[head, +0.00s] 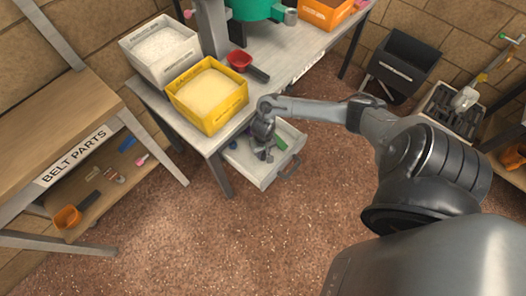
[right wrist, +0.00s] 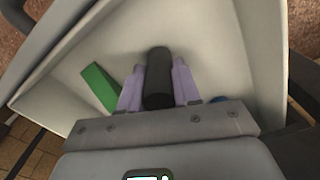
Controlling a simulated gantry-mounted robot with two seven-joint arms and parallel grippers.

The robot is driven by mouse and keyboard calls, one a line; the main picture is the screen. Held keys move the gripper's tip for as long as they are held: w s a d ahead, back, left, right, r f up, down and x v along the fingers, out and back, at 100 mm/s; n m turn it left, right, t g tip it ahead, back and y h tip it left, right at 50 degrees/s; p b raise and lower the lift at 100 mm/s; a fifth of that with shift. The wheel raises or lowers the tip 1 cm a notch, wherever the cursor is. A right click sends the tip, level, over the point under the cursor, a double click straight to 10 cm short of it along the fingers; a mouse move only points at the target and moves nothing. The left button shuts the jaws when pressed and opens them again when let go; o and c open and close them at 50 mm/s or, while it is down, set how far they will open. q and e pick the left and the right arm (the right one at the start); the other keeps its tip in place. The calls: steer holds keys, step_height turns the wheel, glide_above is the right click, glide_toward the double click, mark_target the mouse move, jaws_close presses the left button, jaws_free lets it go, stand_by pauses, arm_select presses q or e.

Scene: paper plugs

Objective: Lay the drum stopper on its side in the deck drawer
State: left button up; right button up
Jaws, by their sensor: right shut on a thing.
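The deck drawer (head: 240,157) is pulled open under the worktable in the head view, and its pale floor fills much of the right wrist view (right wrist: 205,35). My right gripper (head: 264,152) is down at the drawer. In the right wrist view its pale purple fingers are shut on a dark cylinder (right wrist: 158,80), which I take to be the drum stopper. The stopper shows between the fingers, over the drawer floor. I cannot tell whether it touches the floor. My left gripper is not in view.
A green block (right wrist: 100,87) lies in the drawer left of the stopper, and a blue thing (right wrist: 218,99) shows partly at right. A yellow bin (head: 207,95), a white bin (head: 160,48) and a red scoop (head: 240,60) stand on the table above. A shelf labelled belt parts is at left.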

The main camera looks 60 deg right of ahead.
steer(key=shift+f, duration=0.1)
steer(key=o, duration=1.1)
